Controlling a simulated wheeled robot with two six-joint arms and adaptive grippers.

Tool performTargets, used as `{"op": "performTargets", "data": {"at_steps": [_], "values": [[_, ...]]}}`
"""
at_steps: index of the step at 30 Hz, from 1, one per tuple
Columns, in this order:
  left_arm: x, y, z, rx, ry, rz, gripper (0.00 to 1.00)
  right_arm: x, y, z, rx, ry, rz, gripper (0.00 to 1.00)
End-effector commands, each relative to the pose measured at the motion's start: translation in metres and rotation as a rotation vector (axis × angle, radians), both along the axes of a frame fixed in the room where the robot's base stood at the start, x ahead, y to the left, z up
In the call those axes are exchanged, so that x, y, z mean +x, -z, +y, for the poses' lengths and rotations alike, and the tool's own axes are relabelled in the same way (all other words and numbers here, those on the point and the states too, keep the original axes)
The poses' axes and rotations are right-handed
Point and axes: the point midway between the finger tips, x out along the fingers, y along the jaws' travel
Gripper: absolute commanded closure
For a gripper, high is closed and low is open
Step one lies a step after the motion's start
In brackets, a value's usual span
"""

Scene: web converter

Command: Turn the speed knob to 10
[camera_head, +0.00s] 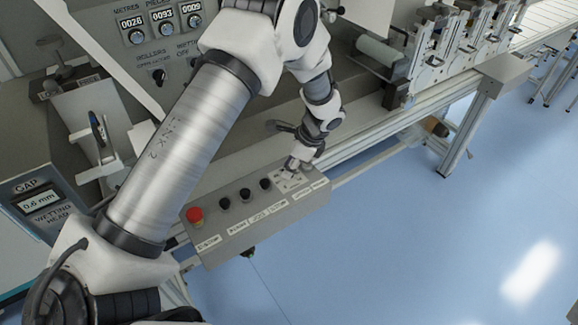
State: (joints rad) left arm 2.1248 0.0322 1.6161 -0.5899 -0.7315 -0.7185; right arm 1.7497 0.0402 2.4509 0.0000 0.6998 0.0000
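The grey control box (255,225) in the middle carries a red mushroom button (195,216), several black knobs or buttons and small white labels too blurred to read. My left arm reaches in from the left and bends down to it. My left gripper (289,174) is at the right end of the box top, over a pale marked plate. Its fingers are small and partly hidden by the wrist, so I cannot tell whether they are open or touching anything. No speed knob or its setting can be made out there. My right gripper is not in view.
A panel at upper left has counters (164,22) reading 0028, 0093 and 0009, with knobs below them. A gap display (42,201) reads 0.6 mm. The machine's rail (440,110) runs along the right. Blue floor (430,250) is open at lower right.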

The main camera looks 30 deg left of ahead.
Motion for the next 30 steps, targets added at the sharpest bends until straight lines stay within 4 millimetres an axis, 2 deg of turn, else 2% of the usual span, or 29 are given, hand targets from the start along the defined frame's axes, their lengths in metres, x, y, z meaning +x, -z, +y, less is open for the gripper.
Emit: {"op": "performTargets", "data": {"at_steps": [1, 17, 23, 30], "values": [[-0.0053, 0.0016, 0.0001, 0.002, -0.005, 0.016, 1.00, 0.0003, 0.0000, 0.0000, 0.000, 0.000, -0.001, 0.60], [-0.0070, 0.0038, 0.0000, 0.001, -0.034, 0.021, 1.00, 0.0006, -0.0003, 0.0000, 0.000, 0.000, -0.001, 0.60], [-0.0066, 0.0039, 0.0002, 0.000, -0.118, 0.022, 1.00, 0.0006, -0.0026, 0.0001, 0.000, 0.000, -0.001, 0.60], [-0.0062, 0.0043, 0.0008, -0.002, -0.297, 0.024, 1.00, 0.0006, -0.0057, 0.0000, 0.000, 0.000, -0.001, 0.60]]}}
